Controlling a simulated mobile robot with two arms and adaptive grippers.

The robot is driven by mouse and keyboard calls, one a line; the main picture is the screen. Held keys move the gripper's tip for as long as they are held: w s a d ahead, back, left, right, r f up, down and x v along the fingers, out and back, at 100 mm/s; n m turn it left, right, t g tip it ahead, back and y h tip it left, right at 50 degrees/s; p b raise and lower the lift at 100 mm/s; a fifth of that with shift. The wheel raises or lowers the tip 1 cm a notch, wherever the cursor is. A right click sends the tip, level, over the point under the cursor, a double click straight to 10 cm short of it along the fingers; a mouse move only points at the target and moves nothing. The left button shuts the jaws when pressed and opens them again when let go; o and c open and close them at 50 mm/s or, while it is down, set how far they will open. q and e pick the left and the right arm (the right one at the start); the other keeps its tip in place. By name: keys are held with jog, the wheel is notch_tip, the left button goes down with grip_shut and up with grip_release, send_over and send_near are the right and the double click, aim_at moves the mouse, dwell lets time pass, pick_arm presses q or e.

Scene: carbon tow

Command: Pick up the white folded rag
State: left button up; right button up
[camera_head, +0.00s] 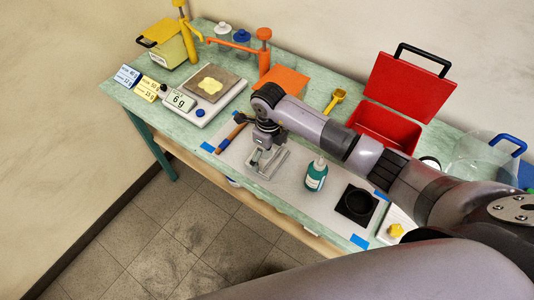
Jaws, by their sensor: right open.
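I cannot clearly make out a white folded rag in the head view. My right gripper (262,156) points down over the left part of a pale mat (313,203) on the green table. My left gripper is not in view.
A scale (203,105) is at the left. An open red box (385,125) and an orange block (283,82) stand behind. The table (130,94) has its front edge close by.

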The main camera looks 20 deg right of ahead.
jog(key=shift+f, duration=0.15)
jog(key=c, duration=0.7)
jog(key=shift+w+r, duration=0.1)
jog(key=shift+r, duration=0.6)
notch_tip(320, 180, up, 12)
jog(key=b, duration=0.4)
notch_tip(320, 180, up, 7)
send_over(268, 155)
jog(key=shift+f, duration=0.25)
